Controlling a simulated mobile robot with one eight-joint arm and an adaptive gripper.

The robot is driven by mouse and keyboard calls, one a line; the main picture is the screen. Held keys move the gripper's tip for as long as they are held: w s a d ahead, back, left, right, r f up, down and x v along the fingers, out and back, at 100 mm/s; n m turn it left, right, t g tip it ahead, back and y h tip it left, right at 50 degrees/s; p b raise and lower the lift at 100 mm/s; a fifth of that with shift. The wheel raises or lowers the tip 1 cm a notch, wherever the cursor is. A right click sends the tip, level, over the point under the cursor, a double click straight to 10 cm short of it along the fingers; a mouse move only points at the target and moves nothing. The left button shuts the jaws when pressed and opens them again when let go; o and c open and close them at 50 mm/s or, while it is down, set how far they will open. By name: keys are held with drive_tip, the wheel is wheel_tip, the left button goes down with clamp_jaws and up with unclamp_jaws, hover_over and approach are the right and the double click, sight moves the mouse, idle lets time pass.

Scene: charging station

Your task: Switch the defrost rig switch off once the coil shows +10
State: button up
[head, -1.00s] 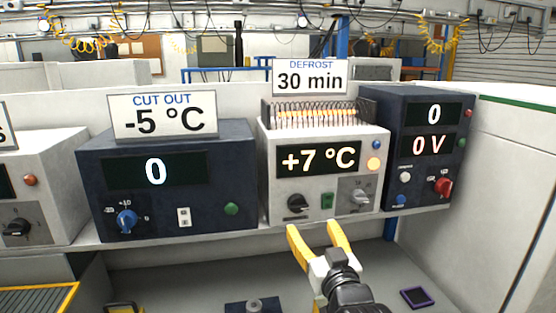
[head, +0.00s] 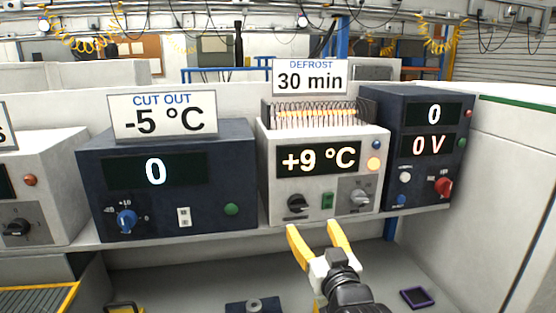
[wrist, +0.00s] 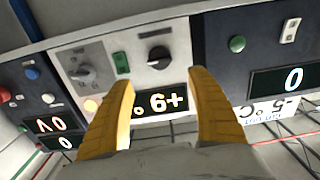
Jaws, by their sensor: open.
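The defrost rig (head: 325,139) is a white box under a "DEFROST 30 min" sign (head: 310,76), with a glowing coil (head: 315,115) on top. Its display (head: 318,159) reads +9 °C. A black knob (head: 297,204), a green rocker switch (head: 327,201) and a grey rotary switch (head: 360,198) line its lower front. They also show inverted in the wrist view: black knob (wrist: 160,57), green rocker (wrist: 122,62), grey switch (wrist: 82,74). My gripper (head: 314,228) is open and empty, just below and in front of these controls, touching none. Its yellow fingers (wrist: 160,80) flank the display in the wrist view.
A dark cut-out unit (head: 165,190) reading 0 stands to the left. A dark supply unit (head: 420,145) reading 0 and 0 V, with a red knob (head: 443,187), stands close on the right. The orange lamp (head: 374,163) on the rig is lit.

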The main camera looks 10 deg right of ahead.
drive_tip(key=shift+c, duration=0.4)
drive_tip(key=shift+d, duration=0.1)
drive_tip(key=c, duration=0.6)
drive_tip(key=shift+s+d+r+n+t+h, duration=0.15)
drive_tip(key=shift+d+n+h, duration=0.1)
drive_tip(key=shift+d+n, duration=0.25)
drive_tip(key=shift+w+d+r+n+t+h, duration=0.15)
drive_tip(key=shift+d+n+h, duration=0.15)
drive_tip(key=shift+d, duration=0.3)
clamp_jaws()
drive_tip(key=s+d+n, duration=0.1)
drive_tip(key=d+n, duration=0.2)
drive_tip(key=n, duration=0.5)
drive_tip(key=s+d+f+n+y, duration=0.1)
drive_tip(key=s+d+n, duration=0.1)
drive_tip(key=n, duration=0.6)
drive_tip(key=shift+d+f+t, duration=0.25)
drive_tip(key=shift+d+t, duration=0.15)
drive_tip(key=shift+d, duration=0.25)
